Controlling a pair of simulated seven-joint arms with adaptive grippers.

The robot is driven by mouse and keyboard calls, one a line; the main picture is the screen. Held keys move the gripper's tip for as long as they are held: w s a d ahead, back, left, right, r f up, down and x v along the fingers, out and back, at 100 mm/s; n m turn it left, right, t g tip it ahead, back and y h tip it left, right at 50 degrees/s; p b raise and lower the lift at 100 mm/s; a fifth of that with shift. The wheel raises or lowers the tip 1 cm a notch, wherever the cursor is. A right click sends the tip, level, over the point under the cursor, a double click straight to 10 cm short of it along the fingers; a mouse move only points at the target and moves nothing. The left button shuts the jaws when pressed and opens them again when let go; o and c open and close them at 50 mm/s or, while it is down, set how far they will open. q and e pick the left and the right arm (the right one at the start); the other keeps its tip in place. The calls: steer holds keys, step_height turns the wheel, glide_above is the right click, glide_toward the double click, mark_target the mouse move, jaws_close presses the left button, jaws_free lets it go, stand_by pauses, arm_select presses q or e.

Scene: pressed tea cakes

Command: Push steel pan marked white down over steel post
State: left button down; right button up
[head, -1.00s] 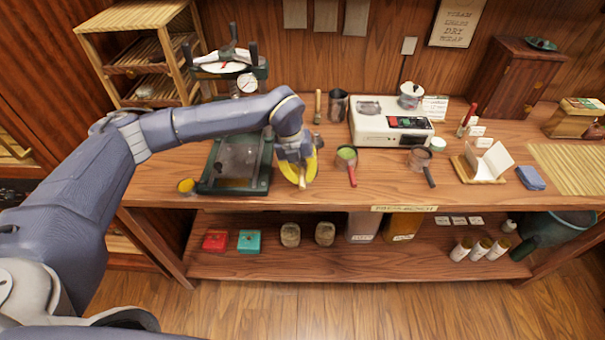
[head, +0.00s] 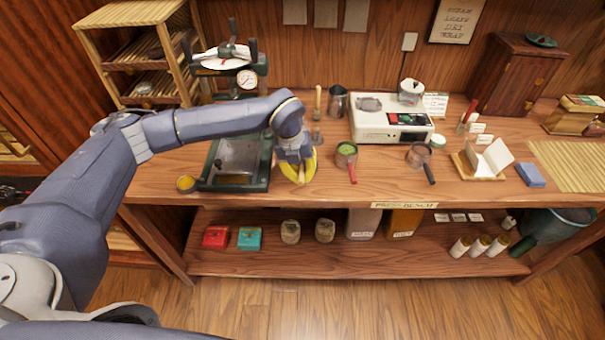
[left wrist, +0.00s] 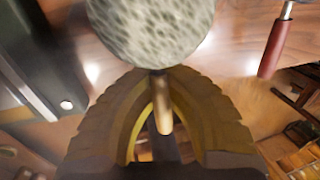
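My left gripper (head: 299,178) has yellow fingers, points down over the bench and also fills the lower left wrist view (left wrist: 157,74). Its fingers are closed around a pale, thin handle (left wrist: 163,108). A round pan with pale speckled contents (left wrist: 150,28) lies just beyond the fingertips, in line with that handle. In the head view this pan is mostly hidden behind my gripper, and no marking on it is readable. A small upright grey metal piece (head: 317,137), possibly the steel post, stands just behind and right of the gripper. My right gripper is out of view.
A dark green framed tray (head: 204,178) is close on the left, and a red-handled pan with green contents (head: 346,153) on the right. A dark-handled pan (head: 419,157) and white appliance (head: 375,124) stand farther right. The bench's front strip is mostly clear.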

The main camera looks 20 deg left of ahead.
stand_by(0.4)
arm_select(q)
steer(key=c, duration=1.5)
jaws_free()
